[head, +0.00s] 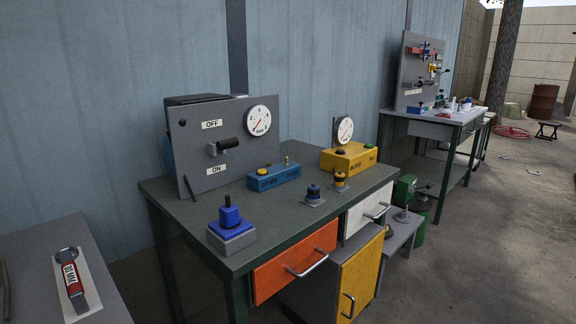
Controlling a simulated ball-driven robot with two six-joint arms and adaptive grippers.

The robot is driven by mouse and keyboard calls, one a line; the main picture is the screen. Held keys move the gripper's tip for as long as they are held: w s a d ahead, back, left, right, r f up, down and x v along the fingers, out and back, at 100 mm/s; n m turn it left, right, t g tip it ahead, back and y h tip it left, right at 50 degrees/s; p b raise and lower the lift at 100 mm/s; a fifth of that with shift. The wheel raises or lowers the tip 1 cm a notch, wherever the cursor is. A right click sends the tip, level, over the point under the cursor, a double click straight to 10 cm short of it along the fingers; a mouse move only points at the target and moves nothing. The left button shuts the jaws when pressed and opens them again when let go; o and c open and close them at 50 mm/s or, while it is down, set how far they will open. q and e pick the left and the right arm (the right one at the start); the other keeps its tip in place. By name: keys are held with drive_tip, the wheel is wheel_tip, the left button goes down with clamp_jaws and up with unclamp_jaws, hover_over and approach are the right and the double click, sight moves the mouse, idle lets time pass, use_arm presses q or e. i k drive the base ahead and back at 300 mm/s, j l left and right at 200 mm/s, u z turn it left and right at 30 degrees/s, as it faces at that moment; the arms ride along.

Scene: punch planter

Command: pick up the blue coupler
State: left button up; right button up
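A larger bright blue piece with an upright post (230,217) sits on a grey block at the bench's near left corner; I cannot tell for certain which of the two is called the coupler. Neither of my grippers shows in the head view.
The workbench (290,219) also carries an upright ON/OFF panel (217,150) with a gauge, a blue box (273,177) and a yellow box (349,158). A side table (107,305) with a red-handled tool (72,281) is at left. Open floor lies at right.

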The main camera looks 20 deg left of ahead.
sight(313, 190)
drive_tip(key=u, duration=0.5)
drive_tip(key=i+l+u, duration=0.4)
drive_tip(key=l+u, duration=0.25)
drive_tip(key=i+l+u, duration=0.15)
drive_tip(key=u, duration=0.15)
drive_tip(key=l, duration=0.1)
